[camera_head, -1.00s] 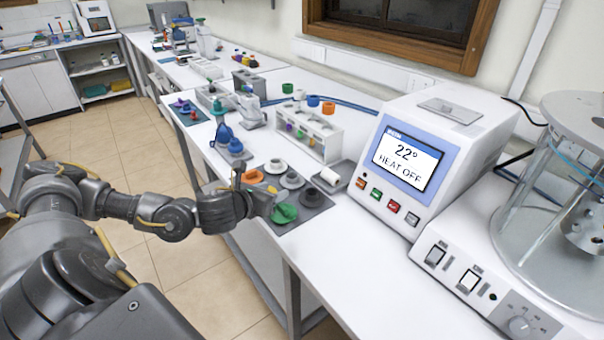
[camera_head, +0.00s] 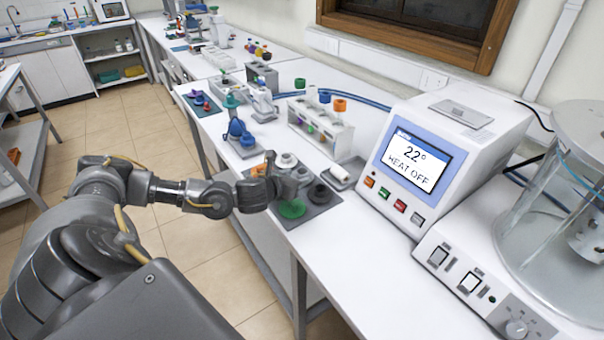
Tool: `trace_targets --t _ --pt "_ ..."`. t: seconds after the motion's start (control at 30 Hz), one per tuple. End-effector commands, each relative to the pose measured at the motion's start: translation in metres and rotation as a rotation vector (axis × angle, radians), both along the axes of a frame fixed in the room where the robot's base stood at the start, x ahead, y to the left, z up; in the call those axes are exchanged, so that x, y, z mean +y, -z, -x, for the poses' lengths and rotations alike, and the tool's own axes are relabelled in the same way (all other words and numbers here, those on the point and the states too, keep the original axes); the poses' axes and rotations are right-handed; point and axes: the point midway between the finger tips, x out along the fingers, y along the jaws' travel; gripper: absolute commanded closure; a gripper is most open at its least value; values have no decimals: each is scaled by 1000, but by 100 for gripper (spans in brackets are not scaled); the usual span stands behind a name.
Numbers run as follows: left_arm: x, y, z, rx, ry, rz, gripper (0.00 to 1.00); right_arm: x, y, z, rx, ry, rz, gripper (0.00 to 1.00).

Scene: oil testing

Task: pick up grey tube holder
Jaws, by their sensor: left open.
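A dark mat (camera_head: 311,212) on the white bench carries several small round tube holders. A light grey holder (camera_head: 287,160) sits at the back of the mat. A mid-grey holder (camera_head: 303,174) is just right of my gripper and partly hidden behind it. A dark grey holder (camera_head: 320,193) sits at the right, a green one (camera_head: 291,209) at the front and an orange one (camera_head: 259,170) at the left. My left gripper (camera_head: 288,186) is open over the middle of the mat, close to the mid-grey holder. I cannot tell whether they touch. My right gripper is out of view.
A white tube rack (camera_head: 318,128) stands behind the mat, with a tray holding a white cylinder (camera_head: 340,172) beside it. The heater box with a screen (camera_head: 410,160) stands to the right. The bench front is clear.

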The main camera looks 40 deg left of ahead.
Motion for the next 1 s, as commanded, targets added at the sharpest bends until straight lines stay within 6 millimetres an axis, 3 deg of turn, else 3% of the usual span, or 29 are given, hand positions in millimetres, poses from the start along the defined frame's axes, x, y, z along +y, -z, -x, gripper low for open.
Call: trace_targets --t 0.03,0.2,0.5,0.8,1.0 --pt "2 -3 -8 -1 -2 0 51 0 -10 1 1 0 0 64" --pt "5 8 -26 -1 -1 0 51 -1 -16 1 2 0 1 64" --pt "6 12 -31 0 -1 0 51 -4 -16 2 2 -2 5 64" --pt "6 12 -31 0 -1 0 87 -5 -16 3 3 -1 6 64" --pt "6 12 -31 0 -1 0 89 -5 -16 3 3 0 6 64"
